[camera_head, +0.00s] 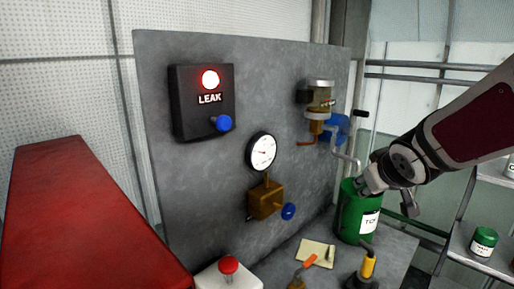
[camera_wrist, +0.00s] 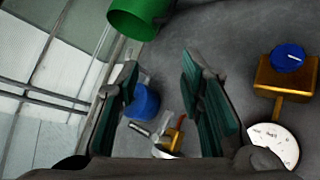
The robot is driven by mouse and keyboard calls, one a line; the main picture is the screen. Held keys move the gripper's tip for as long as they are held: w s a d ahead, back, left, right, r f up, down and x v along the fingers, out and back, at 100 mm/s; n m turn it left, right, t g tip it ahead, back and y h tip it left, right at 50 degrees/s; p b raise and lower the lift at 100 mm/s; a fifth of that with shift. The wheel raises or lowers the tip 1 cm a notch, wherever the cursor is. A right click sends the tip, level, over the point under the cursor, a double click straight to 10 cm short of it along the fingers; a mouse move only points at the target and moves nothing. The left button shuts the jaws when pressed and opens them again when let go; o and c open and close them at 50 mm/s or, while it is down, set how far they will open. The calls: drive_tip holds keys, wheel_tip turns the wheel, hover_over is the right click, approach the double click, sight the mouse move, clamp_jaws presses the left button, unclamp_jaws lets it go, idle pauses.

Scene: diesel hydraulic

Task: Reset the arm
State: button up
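My arm (camera_head: 465,130), white and dark red, reaches in from the right in the head view. My gripper (camera_head: 386,196) is in front of the right part of the grey panel, by the top of the green can (camera_head: 352,224). In the wrist view my gripper (camera_wrist: 160,70) has its two dark green finger pads well apart, with nothing held between them. Behind the pads, a blue part (camera_wrist: 143,101) and a small brown part show against the panel. I cannot tell whether the gripper touches the can in the head view.
The grey panel (camera_head: 200,210) carries a lit red LEAK box (camera_head: 190,110), a gauge (camera_head: 262,151), a brass valve (camera_head: 264,200) and a filter unit (camera_head: 318,100). A red block (camera_head: 85,215) stands left. A red button (camera_head: 229,265) and tools are below. Shelves are at right.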

drive_tip(key=s+a+m+g+y, duration=0.1)
drive_tip(key=s+a+g, duration=0.1)
drive_tip(key=s, duration=1.2)
drive_tip(key=s+a+f+m+g+y, duration=0.1)
drive_tip(key=s+a+g, duration=0.2)
drive_tip(key=s, duration=1.1)
drive_tip(key=shift+s+a+m, duration=0.15)
drive_tip(key=shift+a+m, duration=0.25)
drive_tip(key=shift+a, duration=0.6)
